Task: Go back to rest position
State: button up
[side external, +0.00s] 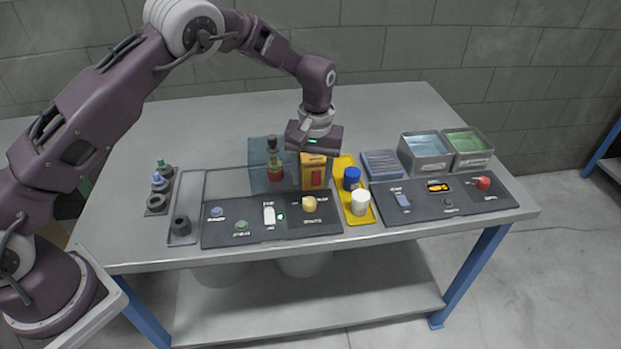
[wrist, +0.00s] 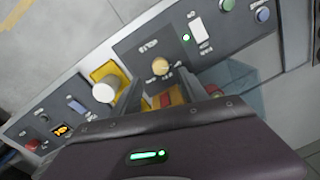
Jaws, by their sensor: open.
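My gripper (side external: 315,150) hangs over the back of the table, pointing down, just above an orange box with a red patch (side external: 314,172). In the wrist view my gripper (wrist: 163,95) has its two fingers apart, with the orange and red box (wrist: 168,99) showing between them. I cannot tell whether the fingers touch the box. My arm reaches in from the left, bent over the table. The body of the gripper hides part of the box in the wrist view.
Two dark control panels (side external: 257,235) (side external: 410,212) line the front edge. A yellow tray (side external: 358,217) holds blue and white cylinders. A red flask (side external: 274,172) stands left of the box. Grey bins (side external: 425,165) stand at right. The table's back (side external: 220,125) is clear.

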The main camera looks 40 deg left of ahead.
jog(key=s+a+r+m+t, duration=0.1)
jog(key=s+r, duration=0.3)
jog(key=r, duration=0.3)
jog(key=s+a+r+t+h, duration=0.1)
jog(key=s+r, duration=0.4)
jog(key=r, duration=0.3)
jog(key=s+a+r+m+t, duration=0.1)
jog(key=s+a+r, duration=0.1)
jog(key=s+r, duration=0.35)
jog(key=s+a+r+m+t, duration=0.1)
jog(key=s, duration=0.9)
jog(key=s+a+r+m+t, duration=0.1)
jog(key=s+r+m, duration=0.1)
jog(key=s, duration=0.7)
jog(key=shift+s+t, duration=0.35)
jog(key=shift+t, duration=0.05)
jog(key=shift+r, duration=0.1)
